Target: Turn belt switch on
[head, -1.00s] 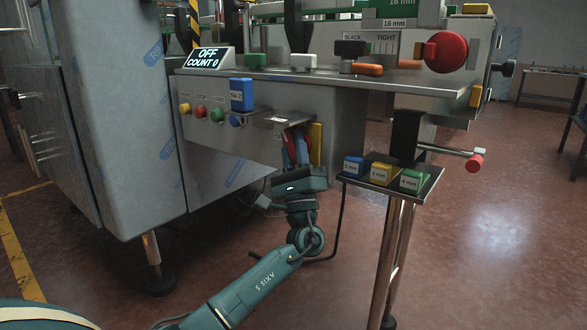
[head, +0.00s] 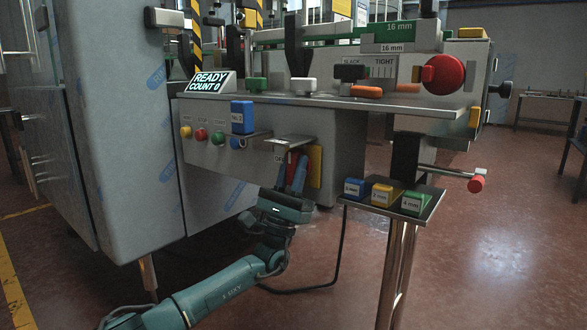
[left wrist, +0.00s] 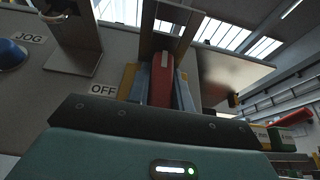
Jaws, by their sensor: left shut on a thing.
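The belt switch's red lever (head: 292,158) is on the front of the grey machine, under a small metal guard (head: 290,139). In the left wrist view the red lever (left wrist: 161,80) stands between my two blue-grey fingers, with an OFF label (left wrist: 103,89) to its left. My left gripper (head: 291,173) reaches up from below and is shut on the lever; the fingers partly hide it. A display (head: 211,82) on the machine reads READY, COUNT 0. My right gripper is not in view.
Left of the switch are several round buttons (head: 201,135) and a blue block (head: 242,117). A small stand (head: 427,211) with blue, yellow and green blocks is close at the right. A red knob (head: 443,74) is above. Open floor lies to the right.

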